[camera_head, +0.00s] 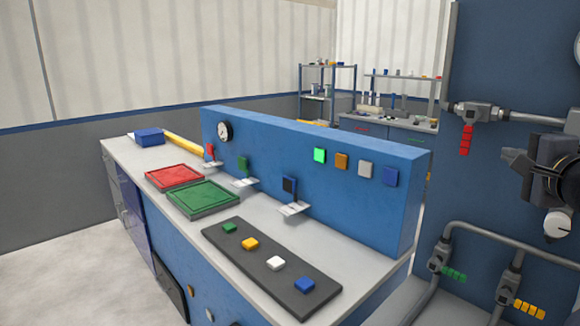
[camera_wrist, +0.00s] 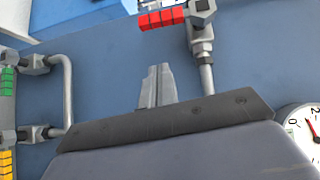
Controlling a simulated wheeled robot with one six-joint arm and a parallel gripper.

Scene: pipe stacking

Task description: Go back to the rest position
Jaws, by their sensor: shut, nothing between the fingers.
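My gripper (camera_wrist: 157,72) shows in the wrist view as two pale grey fingers side by side, shut, with nothing held between them. They stick up beyond a dark grey edge of my own wrist. Behind them is a blue panel with pipes and valves. The fingers look apart from the red-handled valve (camera_wrist: 163,18), which is at the top of that view. In the head view, a dark mechanism at the right edge is cut off by the frame, and I cannot tell for sure whether it is my gripper.
The blue panel (camera_head: 478,205) at the right carries grey pipes and red, green and yellow valve handles. A gauge (camera_wrist: 303,130) is at the wrist view's right edge. A workbench (camera_head: 140,160) holds a red tray (camera_head: 150,182), a green tray (camera_head: 180,210) and a dark button strip (camera_head: 232,254).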

